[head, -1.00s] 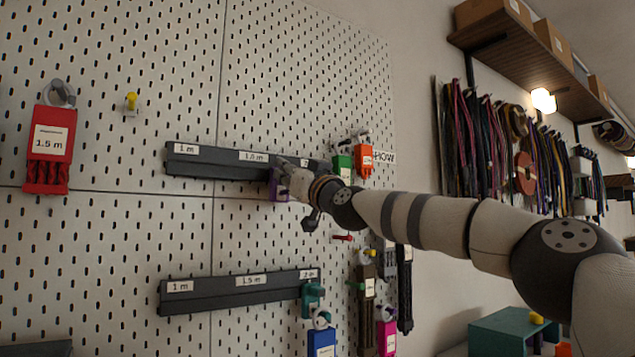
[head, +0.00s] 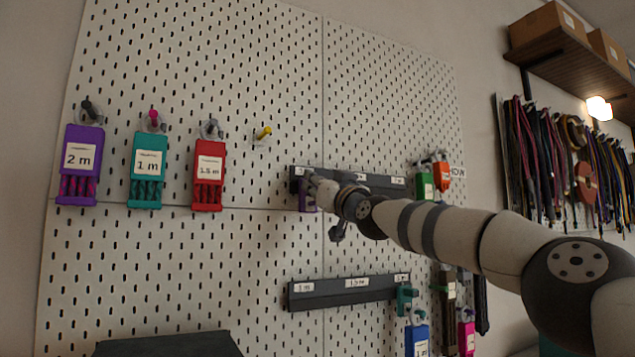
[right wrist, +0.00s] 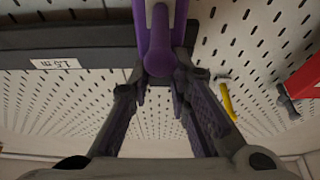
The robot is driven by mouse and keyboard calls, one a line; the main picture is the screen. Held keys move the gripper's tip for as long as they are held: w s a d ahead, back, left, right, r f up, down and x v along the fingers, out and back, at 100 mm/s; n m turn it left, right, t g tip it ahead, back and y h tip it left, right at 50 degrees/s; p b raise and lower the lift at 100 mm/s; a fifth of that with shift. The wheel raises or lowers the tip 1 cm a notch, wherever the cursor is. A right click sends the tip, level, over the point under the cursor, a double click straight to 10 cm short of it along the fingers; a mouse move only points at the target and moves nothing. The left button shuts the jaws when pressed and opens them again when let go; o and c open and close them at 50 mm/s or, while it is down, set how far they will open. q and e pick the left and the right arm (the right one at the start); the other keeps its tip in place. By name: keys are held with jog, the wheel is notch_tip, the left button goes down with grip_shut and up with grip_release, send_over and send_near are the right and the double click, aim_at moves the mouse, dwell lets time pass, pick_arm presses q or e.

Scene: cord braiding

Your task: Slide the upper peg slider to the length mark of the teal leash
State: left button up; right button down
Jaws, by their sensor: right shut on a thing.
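The upper rail (head: 376,180) is a dark bar with white length labels on the pegboard. Its purple slider (head: 306,200) is at the left end, by the 1 m label (head: 301,171), which is partly hidden. My right gripper (head: 317,189) is shut on the slider. In the right wrist view the fingers (right wrist: 160,82) close around the slider's purple knob (right wrist: 158,55), with the 1.5 m label (right wrist: 56,64) well to one side. The teal leash card (head: 148,166) hangs at the left and reads 1 m. My left gripper is not in view.
A purple 2 m card (head: 80,160) and a red 1.5 m card (head: 209,170) hang beside the teal one. A yellow peg (head: 263,133) is bare. The lower rail (head: 325,296) has a teal slider (head: 404,298) at its right end.

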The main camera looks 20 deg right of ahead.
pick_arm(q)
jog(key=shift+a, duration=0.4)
pick_arm(e)
jog(key=shift+a, duration=0.4)
jog(key=c, duration=1.6)
grip_release()
jog(key=shift+o, duration=0.6)
jog(key=shift+a, duration=0.2)
jog(key=shift+d, duration=0.1)
